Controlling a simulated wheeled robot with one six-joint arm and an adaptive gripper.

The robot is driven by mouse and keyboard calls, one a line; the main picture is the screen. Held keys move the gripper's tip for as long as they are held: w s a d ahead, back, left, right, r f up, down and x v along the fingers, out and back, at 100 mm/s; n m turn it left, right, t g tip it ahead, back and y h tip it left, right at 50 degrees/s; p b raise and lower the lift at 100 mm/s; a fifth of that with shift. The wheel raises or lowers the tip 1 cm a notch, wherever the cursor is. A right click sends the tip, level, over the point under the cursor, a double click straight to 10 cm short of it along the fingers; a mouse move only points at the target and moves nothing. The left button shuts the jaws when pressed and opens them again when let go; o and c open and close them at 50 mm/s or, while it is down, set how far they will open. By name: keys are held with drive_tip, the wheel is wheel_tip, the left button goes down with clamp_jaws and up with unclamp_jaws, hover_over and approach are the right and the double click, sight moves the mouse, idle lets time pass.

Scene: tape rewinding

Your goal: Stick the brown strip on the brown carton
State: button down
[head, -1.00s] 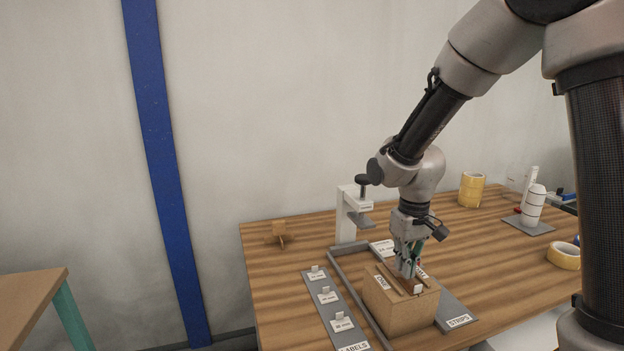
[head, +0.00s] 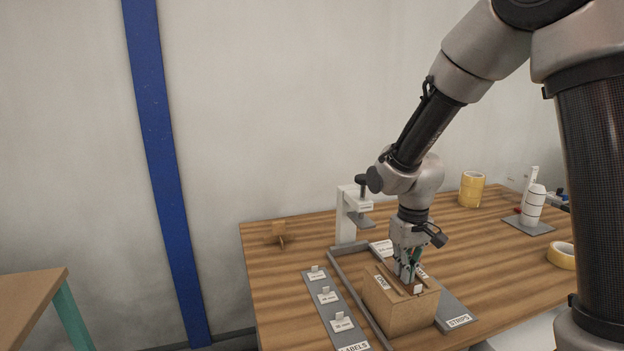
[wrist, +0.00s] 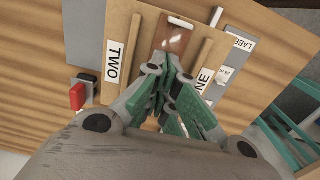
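The brown carton (head: 392,312) stands on the table, and its top fills the upper middle of the wrist view (wrist: 138,45). The brown strip (wrist: 178,36) lies along the carton's top between the labels TWO and ONE, with a small white tab at its far end. The tab end also shows in the head view (head: 418,290). My gripper (head: 405,279) points down at the carton's top. Its green fingers (wrist: 170,68) are close together over the near part of the strip, hiding it. Whether they touch it is unclear.
A grey labels board (head: 336,312) lies left of the carton and a grey strips board (head: 458,314) right of it. A white stand (head: 346,215) rises behind. Yellow tape rolls (head: 472,190) and white bottles (head: 533,205) stand to the right.

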wheel_tip(320, 180, up, 8)
idle(0.9)
drive_tip(key=s+d+r+m+t, duration=0.1)
drive_tip(key=s+d+r+t, duration=0.1)
drive_tip(key=s+d+r, duration=0.3)
drive_tip(key=s+d+r+m+t, duration=0.2)
drive_tip(key=s+d+r, duration=0.4)
drive_tip(key=s+d, duration=0.4)
drive_tip(key=s, duration=0.4)
drive_tip(key=shift+r+m, duration=0.25)
drive_tip(key=shift+m, duration=0.05)
